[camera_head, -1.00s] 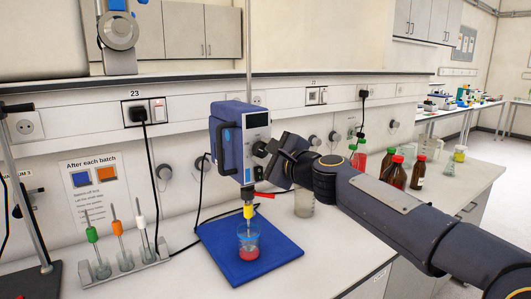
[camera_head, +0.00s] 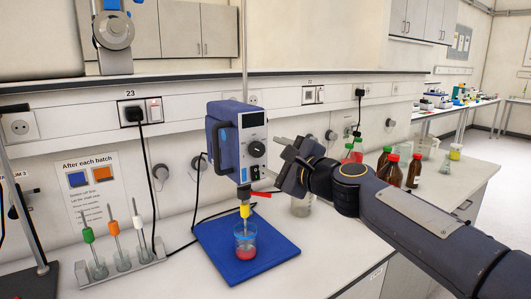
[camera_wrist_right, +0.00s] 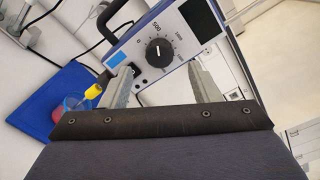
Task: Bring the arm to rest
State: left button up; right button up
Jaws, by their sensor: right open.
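My right gripper (camera_head: 277,158) is open and empty, just to the right of the blue stirrer unit (camera_head: 222,150) with its black dial (camera_head: 256,148). In the head view the dial shows clear of the fingers. In the right wrist view the two grey fingers of the gripper (camera_wrist_right: 160,78) are spread, with the stirrer's dial (camera_wrist_right: 159,52) showing between and beyond them. My right arm reaches in from the lower right. My left gripper is in neither view.
A beaker (camera_head: 246,243) with red liquid stands under the stirrer on a blue mat (camera_head: 270,260). A rack (camera_head: 122,270) with coloured stirring rods stands at left. Red-capped bottles (camera_head: 414,171) and glassware stand behind my arm. The front right worktop is clear.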

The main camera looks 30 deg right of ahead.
jog(key=shift+s+d, duration=0.1)
jog(key=shift+s, duration=1.05)
jog(key=s+a+f+n+g, duration=0.4)
jog(key=s+f+n, duration=0.3)
jog(key=s+f, duration=0.1)
jog(key=s+a+f+n+g+y, duration=0.1)
jog(key=s+a+f+n+g, duration=0.3)
jog(key=s+f+n, duration=0.3)
jog(key=s+a+f+n+g+y, duration=0.1)
jog(key=s+a+f+n+g, duration=0.3)
jog(key=s+f+n, duration=0.3)
jog(key=s+f, duration=0.3)
jog(key=f, duration=0.4)
jog(key=shift+f+n+p, duration=0.15)
jog(key=shift+n+p, duration=0.15)
jog(key=shift+n, duration=0.1)
jog(key=shift+a, duration=0.1)
